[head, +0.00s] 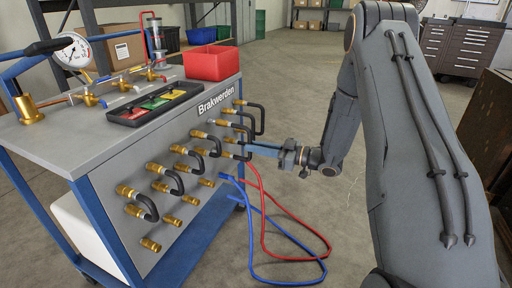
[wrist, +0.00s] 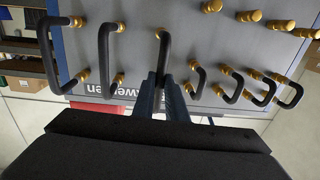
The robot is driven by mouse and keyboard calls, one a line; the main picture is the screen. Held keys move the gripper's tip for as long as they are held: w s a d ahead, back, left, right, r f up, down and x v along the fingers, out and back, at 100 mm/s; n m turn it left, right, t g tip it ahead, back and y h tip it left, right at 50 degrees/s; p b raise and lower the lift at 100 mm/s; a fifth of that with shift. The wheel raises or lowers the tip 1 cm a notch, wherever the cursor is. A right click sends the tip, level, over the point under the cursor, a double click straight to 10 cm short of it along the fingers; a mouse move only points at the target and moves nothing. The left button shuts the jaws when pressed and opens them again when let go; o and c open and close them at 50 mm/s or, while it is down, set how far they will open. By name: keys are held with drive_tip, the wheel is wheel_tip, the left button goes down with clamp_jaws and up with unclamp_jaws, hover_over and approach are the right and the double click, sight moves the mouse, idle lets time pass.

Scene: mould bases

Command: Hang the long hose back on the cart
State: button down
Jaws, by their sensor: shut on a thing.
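The cart (head: 140,122) has a grey side panel with brass fittings and several black U-shaped hoses of differing lengths. My gripper (head: 256,149) reaches the panel from the right, at the lower right hoses. In the wrist view my gripper (wrist: 165,88) is shut on a black hose (wrist: 165,55). The hose's upper end is at a brass fitting (wrist: 160,32); its lower part runs between the fingers. Another brass fitting (wrist: 187,87) is right beside the fingers. I cannot tell whether the held hose's ends are seated. Two longer black hoses (wrist: 103,50) are left of it.
Shorter black hoses (wrist: 235,88) sit close to the right of my fingers in the wrist view. A red hose (head: 265,215) and a blue hose (head: 252,235) droop to the floor below. A red bin (head: 212,63) and a black tray (head: 158,103) are on the cart top.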

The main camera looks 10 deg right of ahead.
drive_tip(key=shift+w+a, duration=0.1)
drive_tip(key=shift+a, duration=0.05)
drive_tip(key=shift+w+a, duration=0.2)
drive_tip(key=shift+a, duration=0.1)
drive_tip(key=shift+p+x, duration=0.3)
drive_tip(key=shift+x, duration=0.75)
idle(1.0)
drive_tip(key=c, duration=1.3)
unclamp_jaws()
drive_tip(key=shift+d, duration=0.1)
drive_tip(key=p+v, duration=0.2)
drive_tip(key=v, duration=0.5)
drive_tip(key=shift+w, duration=0.1)
